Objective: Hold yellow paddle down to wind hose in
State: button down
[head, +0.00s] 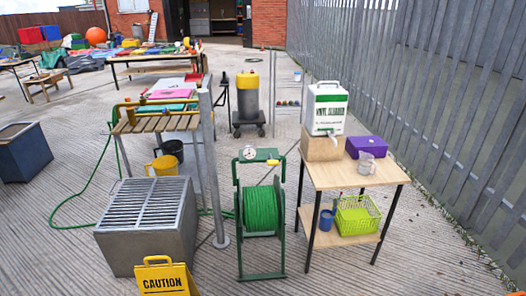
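A green hose reel (261,210) on an upright dark green frame stands on the paving in the middle foreground. Green hose is wound thickly on its drum. A small yellow piece, which looks like the paddle (272,162), sits at the top right of the frame beside a round white gauge (249,152). I cannot tell whether the paddle is up or down. A loose length of green hose (75,197) curves over the ground at left and up towards the slatted bench. My gripper is not in view.
A grey grated box (152,205) and a yellow caution sign (163,279) stand left of the reel. A wooden table (345,178) with a white canister (326,108) stands close on its right. The paving in front of the reel is clear. A metal fence runs along the right.

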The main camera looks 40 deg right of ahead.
aim_at(271, 162)
jog(key=u, duration=0.05)
jog(key=i, duration=0.95)
jog(key=u, duration=0.4)
